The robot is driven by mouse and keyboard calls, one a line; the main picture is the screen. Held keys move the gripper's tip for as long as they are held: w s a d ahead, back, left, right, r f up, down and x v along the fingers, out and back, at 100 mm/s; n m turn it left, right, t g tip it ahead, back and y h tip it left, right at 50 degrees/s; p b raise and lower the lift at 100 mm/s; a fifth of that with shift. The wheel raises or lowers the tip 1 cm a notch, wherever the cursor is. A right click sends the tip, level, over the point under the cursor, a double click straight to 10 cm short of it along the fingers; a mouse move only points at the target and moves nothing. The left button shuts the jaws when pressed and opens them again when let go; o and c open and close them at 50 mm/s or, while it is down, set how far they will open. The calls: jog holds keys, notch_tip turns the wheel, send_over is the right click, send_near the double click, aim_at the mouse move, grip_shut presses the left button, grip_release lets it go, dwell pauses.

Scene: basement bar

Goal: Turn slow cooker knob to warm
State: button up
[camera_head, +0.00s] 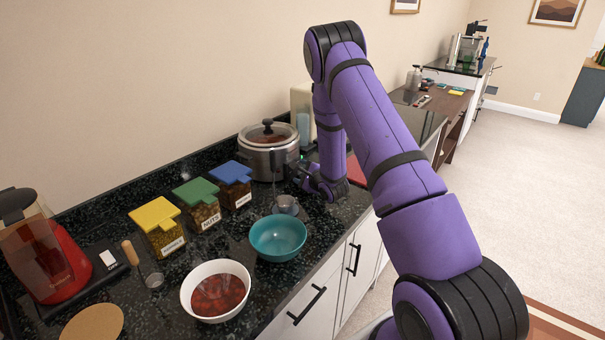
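The slow cooker (262,163) is a round metal pot with a dark-knobbed lid (268,134), standing at the back of the dark speckled counter against the wall. Its control knob cannot be made out; my gripper and the pot's right side are close together there. My gripper (300,168) is low over the counter, just right of the cooker and pointing left toward it. The wrist hides part of it. Whether the fingers touch the cooker, and whether they are open or shut, is too small to tell.
A teal bowl (278,240), a small metal cup (286,204) and a white bowl of red food (217,290) stand in front. Yellow (158,227), green (197,203) and blue-lidded (231,184) containers line the left. A red appliance (50,250) is far left.

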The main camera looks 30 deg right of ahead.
jog(key=v, duration=1)
jog(key=shift+s+r, duration=0.1)
jog(key=shift+s, duration=0.25)
